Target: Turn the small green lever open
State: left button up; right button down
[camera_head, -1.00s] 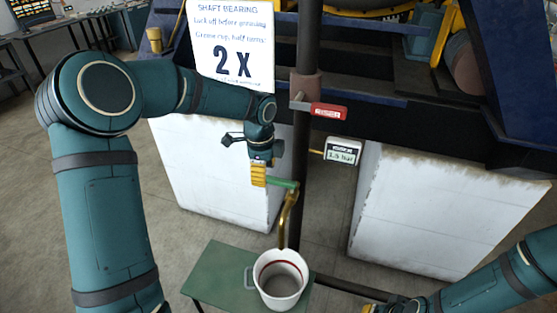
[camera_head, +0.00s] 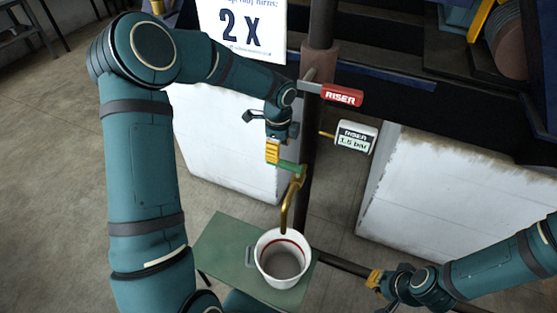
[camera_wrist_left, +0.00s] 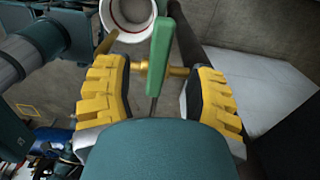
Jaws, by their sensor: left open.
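The small green lever (camera_head: 288,167) sits on top of a brass spigot (camera_head: 287,208) on the dark vertical pipe (camera_head: 314,130). My left gripper (camera_head: 272,154) is at the lever's left end in the head view. In the left wrist view the open yellow fingers (camera_wrist_left: 160,95) stand on both sides of the green lever (camera_wrist_left: 160,55), with gaps to it. A white bucket (camera_head: 262,262) with a red line inside stands below the spout. My right gripper (camera_head: 374,281) is at the lower right, away from the lever; its fingertips are too small to judge.
A red RISER handle (camera_head: 342,95) is on the same pipe above. A gauge box (camera_head: 355,137) reads 1.5 bar. The bucket stands on a green table (camera_head: 222,248). White blocks (camera_head: 452,195) flank the pipe. A "2 X" sign (camera_head: 243,28) hangs behind my left arm.

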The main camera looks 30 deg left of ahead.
aim_at(284, 165)
pick_arm(q)
jog(key=shift+f, duration=2.65)
jog(key=shift+c, duration=0.4)
grip_shut()
